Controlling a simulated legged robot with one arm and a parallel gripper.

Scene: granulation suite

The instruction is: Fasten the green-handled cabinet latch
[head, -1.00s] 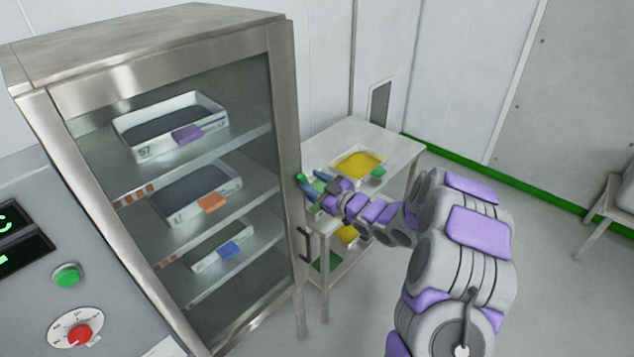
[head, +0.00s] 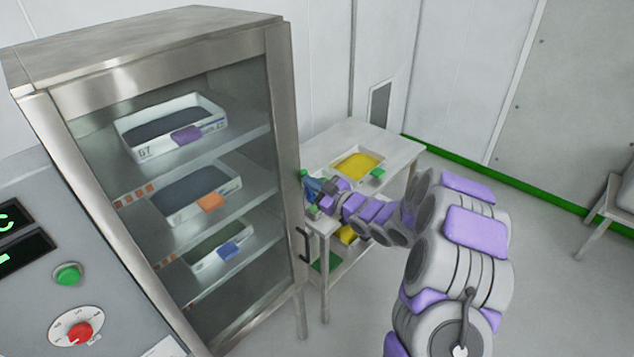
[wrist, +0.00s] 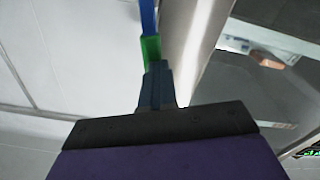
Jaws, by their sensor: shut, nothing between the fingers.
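The steel cabinet (head: 285,130) stands at the left in the head view, its glass front across the shelves. The green latch handle (head: 303,176) shows small at the cabinet's right edge. In the wrist view the green handle (wrist: 151,50) is just beyond my fingertips, with a blue bar (wrist: 148,14) running on past it. My gripper (head: 312,187) is shut and empty, right beside the handle; its dark blue fingers show in the wrist view (wrist: 156,84). They overlap the handle in view; I cannot tell whether they touch it. The latch's catch is not clear.
A black pull handle (head: 303,244) sits lower on the cabinet's right edge. A steel table (head: 400,147) with a tray of yellow granules (head: 358,167) stands close behind my gripper. A control panel (head: 35,290) is at the near left.

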